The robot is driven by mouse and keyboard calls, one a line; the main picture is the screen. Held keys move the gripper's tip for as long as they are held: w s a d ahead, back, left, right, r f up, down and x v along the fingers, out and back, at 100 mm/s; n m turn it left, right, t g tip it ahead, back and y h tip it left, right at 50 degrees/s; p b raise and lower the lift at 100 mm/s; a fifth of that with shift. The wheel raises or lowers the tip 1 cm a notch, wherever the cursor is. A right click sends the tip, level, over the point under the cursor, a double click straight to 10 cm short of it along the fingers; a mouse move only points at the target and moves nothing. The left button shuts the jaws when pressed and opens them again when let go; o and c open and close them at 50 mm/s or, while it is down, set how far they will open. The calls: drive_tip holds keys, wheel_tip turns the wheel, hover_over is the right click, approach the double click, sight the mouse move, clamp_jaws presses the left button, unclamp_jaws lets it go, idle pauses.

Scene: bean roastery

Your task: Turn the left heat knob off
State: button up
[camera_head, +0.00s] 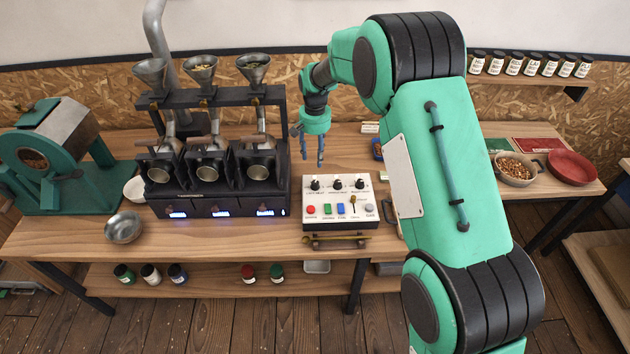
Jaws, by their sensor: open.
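A white control panel (340,194) sits on the workbench right of the roaster. Three black knobs stand in a row along its back. The left knob (315,185) is at the row's left end; its pointer is too small to read. Coloured buttons and a small lever are along the panel's front. My gripper (312,163) points down above and behind the panel's back left part, its two fingers apart and empty. It appears close to the left knob but not touching it.
A black roaster with three funnels (200,70) stands close on the panel's left. A metal bowl (123,228) is at the bench's front left. A pan of beans (517,168) and a red dish (572,167) are on the right. My arm covers the bench right of the panel.

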sight(315, 183)
drive_tip(key=shift+f, duration=0.1)
idle(0.3)
wheel_tip(315, 183, down, 14)
drive_tip(key=shift+r+b, duration=0.2)
drive_tip(key=shift+b, duration=0.55)
clamp_jaws()
